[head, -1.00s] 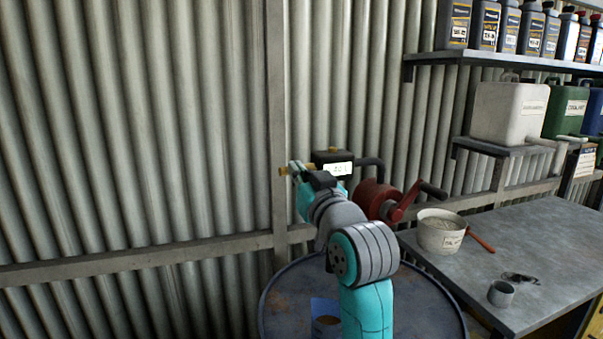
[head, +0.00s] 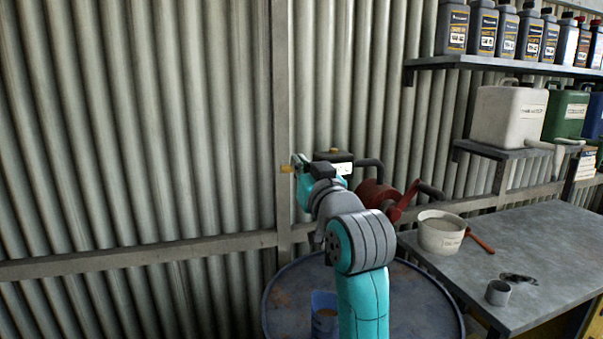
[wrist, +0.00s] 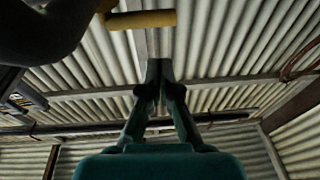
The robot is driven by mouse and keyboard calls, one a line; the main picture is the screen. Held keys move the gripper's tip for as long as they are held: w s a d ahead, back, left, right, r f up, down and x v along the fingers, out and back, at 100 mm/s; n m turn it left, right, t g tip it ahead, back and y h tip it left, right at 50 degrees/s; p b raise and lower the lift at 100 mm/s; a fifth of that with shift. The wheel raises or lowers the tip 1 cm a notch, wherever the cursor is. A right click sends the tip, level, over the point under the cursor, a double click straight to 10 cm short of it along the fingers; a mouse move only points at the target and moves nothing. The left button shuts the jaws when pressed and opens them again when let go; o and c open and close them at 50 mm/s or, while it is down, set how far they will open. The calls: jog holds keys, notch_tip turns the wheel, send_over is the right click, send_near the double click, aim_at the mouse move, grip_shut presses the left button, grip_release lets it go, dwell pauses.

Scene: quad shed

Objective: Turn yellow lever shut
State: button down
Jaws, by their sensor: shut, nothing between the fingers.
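The yellow lever shows as a short yellow end (head: 287,169) left of my gripper in the head view. In the wrist view the lever (wrist: 145,19) is a yellow bar across the top, beyond and above the fingertips, with a gap in the picture between them. My gripper (wrist: 159,66) is shut and empty, its two fingers together. In the head view my gripper (head: 301,164) is partly hidden by my wrist, in front of the pump fittings. Most of the lever and its mount is hidden by my arm there.
A red hand pump (head: 374,195) with a crank and a dark meter box (head: 341,156) stand just right of my gripper. Below is a blue drum (head: 283,290) with a blue cup (head: 323,302) on it. A workbench (head: 545,230) holds a white tub (head: 440,236).

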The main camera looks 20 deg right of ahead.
jog(key=a+v, duration=0.1)
jog(key=v, duration=0.9)
jog(key=s+f+g, duration=0.1)
jog(key=s+f, duration=0.3)
jog(key=f, duration=0.7)
jog(key=s+d+f+m+g+h, duration=0.1)
jog(key=s+f, duration=0.3)
jog(key=f, duration=0.7)
jog(key=s+f+g, duration=0.1)
jog(key=s+f, duration=0.3)
jog(key=f, duration=0.8)
jog(key=s+f+g, duration=0.1)
jog(key=s+f, duration=0.4)
jog(key=s, duration=0.3)
jog(key=s+f, duration=0.5)
jog(key=s, duration=0.4)
jog(key=s+g, duration=0.1)
jog(key=s, duration=1.5)
jog(key=shift+d+f, duration=0.15)
jog(key=shift+f, duration=0.35)
